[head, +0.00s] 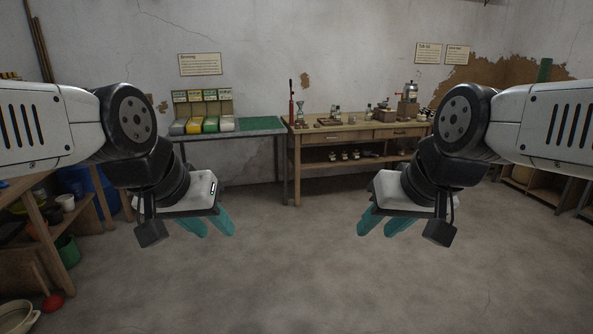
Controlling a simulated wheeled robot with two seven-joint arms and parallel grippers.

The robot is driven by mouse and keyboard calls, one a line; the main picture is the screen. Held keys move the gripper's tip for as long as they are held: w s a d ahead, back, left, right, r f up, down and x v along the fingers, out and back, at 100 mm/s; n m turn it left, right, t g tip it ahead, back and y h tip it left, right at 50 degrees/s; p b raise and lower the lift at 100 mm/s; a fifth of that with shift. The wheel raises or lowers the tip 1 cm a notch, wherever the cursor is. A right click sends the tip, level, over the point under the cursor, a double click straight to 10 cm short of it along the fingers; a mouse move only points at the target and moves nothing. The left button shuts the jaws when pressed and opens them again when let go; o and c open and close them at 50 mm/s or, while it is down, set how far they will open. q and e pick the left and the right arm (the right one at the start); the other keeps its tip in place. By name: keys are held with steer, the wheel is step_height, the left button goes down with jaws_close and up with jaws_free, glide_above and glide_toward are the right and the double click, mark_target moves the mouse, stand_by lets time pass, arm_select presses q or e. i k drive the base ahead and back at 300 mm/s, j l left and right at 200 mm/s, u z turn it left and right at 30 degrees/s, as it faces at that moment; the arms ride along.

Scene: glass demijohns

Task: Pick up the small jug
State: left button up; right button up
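I cannot single out the small jug for sure. Several small vessels and tools stand far off on the wooden workbench (345,134) at the back wall, too small to tell apart. My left gripper (217,233) hangs over the floor at centre left, its two teal fingers apart with nothing between them. My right gripper (376,233) hangs at centre right in the same way, open and empty. Both are well short of the workbench and touch nothing.
A green-topped table (260,124) with coloured bins (194,126) stands left of the workbench. Wooden shelving (88,215) with pots is at the left edge, a red ball (53,303) below it. Low shelves (545,187) stand at the right. The middle floor (297,270) is clear.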

mark_target(352, 117)
steer(key=i, duration=2.05)
steer(key=i+j, duration=0.1)
steer(key=i, duration=1.9)
steer(key=l+z, duration=0.1)
steer(key=z, duration=0.65)
steer(key=i+u, duration=0.1)
steer(key=i, duration=0.4)
steer(key=i+l, duration=0.15)
steer(key=i, duration=0.35)
steer(key=i+u, duration=0.15)
steer(key=i, duration=0.35)
steer(key=i+l+u, duration=0.1)
steer(key=i, duration=0.35)
steer(key=i+l+u, duration=0.1)
steer(key=i+l, duration=0.2)
steer(key=i, duration=0.2)
steer(key=i+l, duration=0.2)
steer(key=i, duration=0.25)
steer(key=u, duration=0.05)
